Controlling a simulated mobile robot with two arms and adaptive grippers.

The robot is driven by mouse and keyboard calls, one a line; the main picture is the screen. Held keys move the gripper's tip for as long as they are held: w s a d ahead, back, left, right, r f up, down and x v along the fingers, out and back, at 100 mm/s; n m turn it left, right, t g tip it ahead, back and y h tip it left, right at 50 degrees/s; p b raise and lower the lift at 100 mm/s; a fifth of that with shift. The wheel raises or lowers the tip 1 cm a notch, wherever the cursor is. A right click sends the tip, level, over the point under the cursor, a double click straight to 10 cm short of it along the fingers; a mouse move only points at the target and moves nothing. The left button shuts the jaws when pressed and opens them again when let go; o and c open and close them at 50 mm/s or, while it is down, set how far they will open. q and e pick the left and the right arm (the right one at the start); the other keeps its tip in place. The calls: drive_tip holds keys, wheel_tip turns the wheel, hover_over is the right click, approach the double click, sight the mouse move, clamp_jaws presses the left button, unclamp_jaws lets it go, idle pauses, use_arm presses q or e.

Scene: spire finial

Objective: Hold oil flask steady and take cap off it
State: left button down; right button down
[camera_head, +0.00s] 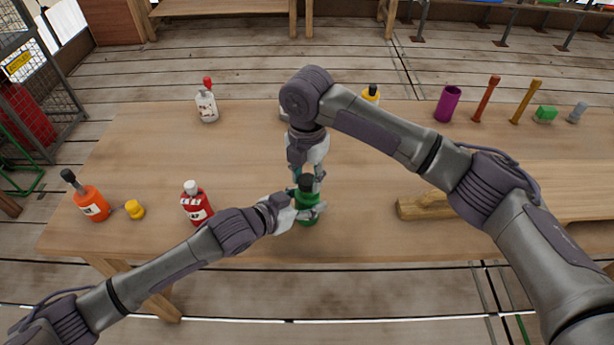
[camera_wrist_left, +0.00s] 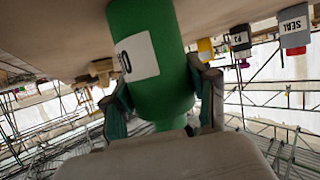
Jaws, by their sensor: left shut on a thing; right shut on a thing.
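The green oil flask (camera_head: 307,212) stands upright near the table's front edge, with a dark cap (camera_head: 306,182) on top. My left gripper (camera_head: 311,209) is shut around its body from the left. In the left wrist view the green flask (camera_wrist_left: 150,60) fills the middle, with a white label partly in sight. The left gripper's fingers (camera_wrist_left: 165,100) lie on both sides of it. My right gripper (camera_head: 306,179) comes down from above and is shut on the cap. Its fingers partly hide the cap, and I cannot tell whether the cap is loose.
A red bottle (camera_head: 197,207), a yellow piece (camera_head: 134,210) and an orange bottle (camera_head: 91,204) stand to the left. A white bottle (camera_head: 207,106) stands farther back. A wooden block (camera_head: 425,207) lies right of the flask. A purple cup (camera_head: 447,104) stands at the back right.

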sight(307, 180)
drive_tip(key=shift+r, duration=1.95)
use_arm(q)
drive_tip(key=shift+c, duration=1.2)
unclamp_jaws()
drive_tip(key=v, duration=1.2)
